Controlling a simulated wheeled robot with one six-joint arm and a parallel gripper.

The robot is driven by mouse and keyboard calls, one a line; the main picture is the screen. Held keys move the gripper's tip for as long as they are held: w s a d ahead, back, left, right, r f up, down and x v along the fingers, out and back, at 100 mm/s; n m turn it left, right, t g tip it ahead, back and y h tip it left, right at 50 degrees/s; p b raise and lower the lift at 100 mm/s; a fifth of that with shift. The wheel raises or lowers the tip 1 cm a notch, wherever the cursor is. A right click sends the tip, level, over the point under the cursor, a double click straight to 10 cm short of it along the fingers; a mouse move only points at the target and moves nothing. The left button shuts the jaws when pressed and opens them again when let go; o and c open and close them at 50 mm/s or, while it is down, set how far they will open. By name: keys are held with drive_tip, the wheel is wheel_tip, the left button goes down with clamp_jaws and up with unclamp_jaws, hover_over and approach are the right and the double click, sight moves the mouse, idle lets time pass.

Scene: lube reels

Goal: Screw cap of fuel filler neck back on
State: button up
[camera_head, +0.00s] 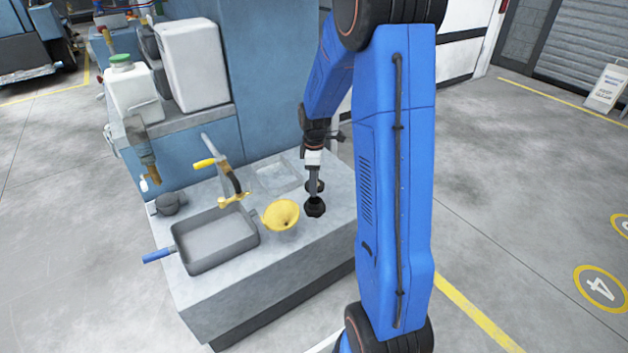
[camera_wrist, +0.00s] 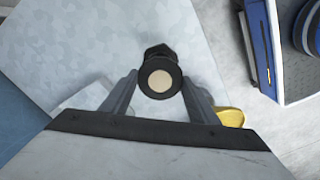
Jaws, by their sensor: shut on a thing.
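My gripper (camera_head: 314,190) points down over the right part of the grey bench. It is shut on a black round cap (camera_head: 315,207), which shows at the fingertips. In the wrist view the cap (camera_wrist: 160,66) appears as a black ring with a tan disc in its middle, between the two fingers. A darker, angular black edge shows just beyond it. I cannot make out the filler neck separately, nor tell whether the cap touches the bench or a neck beneath it.
A yellow funnel (camera_head: 281,213) stands just left of the cap. A shallow clear tray (camera_head: 278,173) lies behind. White containers (camera_head: 194,64) stand on the ledge at back left. The bench's front right is clear.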

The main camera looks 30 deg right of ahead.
drive_tip(key=shift+f, duration=2.5)
drive_tip(key=shift+f, duration=0.55)
idle(0.4)
drive_tip(key=m, duration=0.5)
idle(0.4)
drive_tip(key=shift+m, duration=0.4)
drive_tip(key=m, duration=0.4)
drive_tip(key=shift+d, duration=0.1)
drive_tip(key=shift+m, duration=0.4)
